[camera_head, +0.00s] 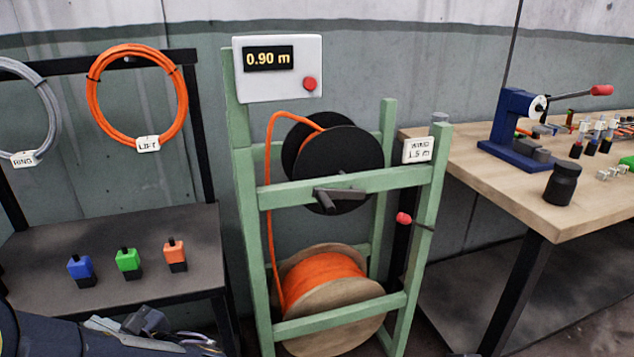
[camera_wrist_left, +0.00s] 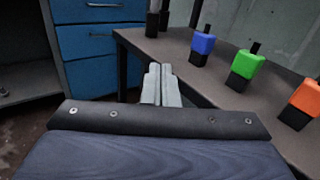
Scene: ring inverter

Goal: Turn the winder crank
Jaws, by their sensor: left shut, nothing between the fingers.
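The winder is a green frame (camera_head: 350,185) with a black reel (camera_head: 302,150) at the top. Its dark grey crank (camera_head: 340,196) sits in front of the upper crossbar. Orange cable (camera_head: 269,170) runs from a wooden spool (camera_head: 345,318) below up to the reel. My left gripper (camera_head: 205,345) is at the bottom left, well away from the crank. In the left wrist view its fingers (camera_wrist_left: 161,82) are shut and empty. My right gripper is not in view.
A dark shelf (camera_head: 110,240) at left holds blue (camera_head: 80,267), green (camera_head: 127,259) and orange (camera_head: 174,251) blocks, close to my left gripper. Coils hang above. A red knob (camera_head: 403,218) sticks out at the frame's right post. A wooden bench (camera_head: 490,170) with a blue press stands at right.

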